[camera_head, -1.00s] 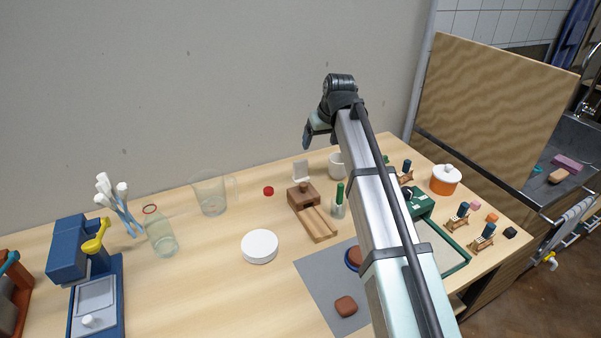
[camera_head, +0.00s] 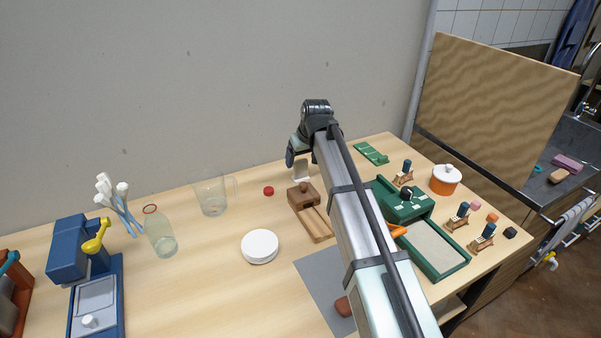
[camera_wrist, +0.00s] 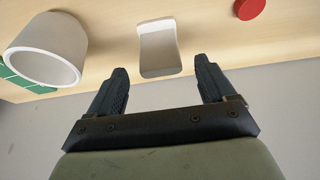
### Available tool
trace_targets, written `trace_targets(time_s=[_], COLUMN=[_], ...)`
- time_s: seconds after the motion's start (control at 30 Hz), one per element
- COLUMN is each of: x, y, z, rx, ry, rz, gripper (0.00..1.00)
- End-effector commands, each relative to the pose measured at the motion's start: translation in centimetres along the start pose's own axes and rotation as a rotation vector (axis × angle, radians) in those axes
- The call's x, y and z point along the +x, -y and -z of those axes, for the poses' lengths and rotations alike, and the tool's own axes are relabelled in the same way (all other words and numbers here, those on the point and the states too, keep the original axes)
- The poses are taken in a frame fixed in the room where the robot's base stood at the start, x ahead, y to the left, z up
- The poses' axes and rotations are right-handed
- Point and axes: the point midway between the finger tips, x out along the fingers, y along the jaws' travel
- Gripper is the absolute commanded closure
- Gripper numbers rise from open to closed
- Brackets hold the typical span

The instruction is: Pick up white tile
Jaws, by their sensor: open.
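The white tile (camera_head: 302,173) stands towards the back of the bench, in front of the grey wall and just behind the brown wooden block. In the wrist view the white tile (camera_wrist: 159,46) is a pale upright rectangle with rounded corners, centred ahead of the fingers. My gripper (camera_wrist: 161,64) is open and empty, with one dark finger on each side of the tile's line in that view. In the head view my gripper (camera_head: 296,157) hangs just above and beside the tile, covering part of its top. Contact cannot be made out.
The brown wooden block (camera_head: 304,196) is close in front. A clear jug (camera_head: 211,196) stands further left. Bare bench lies around the white round disc (camera_head: 259,246).

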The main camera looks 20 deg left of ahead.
Motion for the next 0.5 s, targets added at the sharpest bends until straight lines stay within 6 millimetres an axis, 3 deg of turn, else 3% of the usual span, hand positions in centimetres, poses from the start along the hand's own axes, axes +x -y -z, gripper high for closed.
trace_targets(time_s=[0.17,0.5], x=[0.9,4.9], y=[0.0,0.1], z=[0.0,0.1], rx=[0.000,0.000], ry=[0.002,0.000], rz=[0.000,0.000], gripper=[0.17,0.17])
